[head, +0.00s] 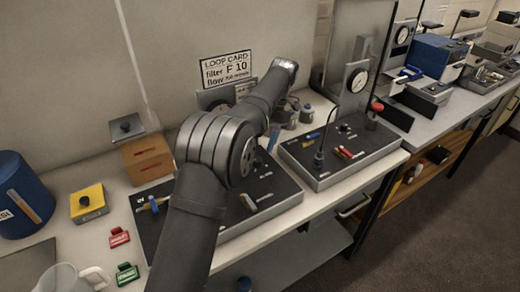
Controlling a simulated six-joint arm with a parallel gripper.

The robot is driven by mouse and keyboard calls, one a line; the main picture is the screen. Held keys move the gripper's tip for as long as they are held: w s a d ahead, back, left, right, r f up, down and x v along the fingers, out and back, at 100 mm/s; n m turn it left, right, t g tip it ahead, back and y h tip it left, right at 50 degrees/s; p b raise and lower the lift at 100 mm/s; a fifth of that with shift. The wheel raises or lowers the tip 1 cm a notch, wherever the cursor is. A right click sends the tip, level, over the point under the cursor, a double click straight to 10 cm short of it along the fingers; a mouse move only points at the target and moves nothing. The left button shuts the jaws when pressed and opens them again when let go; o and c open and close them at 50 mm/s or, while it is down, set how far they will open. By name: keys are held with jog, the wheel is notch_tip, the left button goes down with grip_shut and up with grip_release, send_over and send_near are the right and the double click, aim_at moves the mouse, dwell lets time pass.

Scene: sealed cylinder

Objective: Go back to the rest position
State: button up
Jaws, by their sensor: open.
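My arm (196,215) rises from the bottom of the head view, bends at a large grey joint and reaches away toward the wall. Its far end, a grey wrist part (284,68), is up near the wall sign. I cannot make out my gripper's fingers; they are out of sight beyond the wrist or behind the arm. No held object shows. My arm hides part of the left black-topped panel (262,190) on the bench.
A sign (226,69) reads "LOOP CARD filter F 10". Right of my arm is a second panel (318,172) with a gauge (357,80). At left are a blue drum (20,190), yellow box (88,202), brown block (146,158), red clip (119,237), green clip (127,273) and pale jug (70,278).

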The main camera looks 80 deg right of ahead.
jog(key=shift+v, duration=0.75)
jog(key=x, duration=0.7)
jog(key=shift+w+a+f, duration=0.1)
jog(key=shift+w+f, duration=0.05)
jog(key=shift+f, duration=0.1)
jog(key=shift+r, duration=0.1)
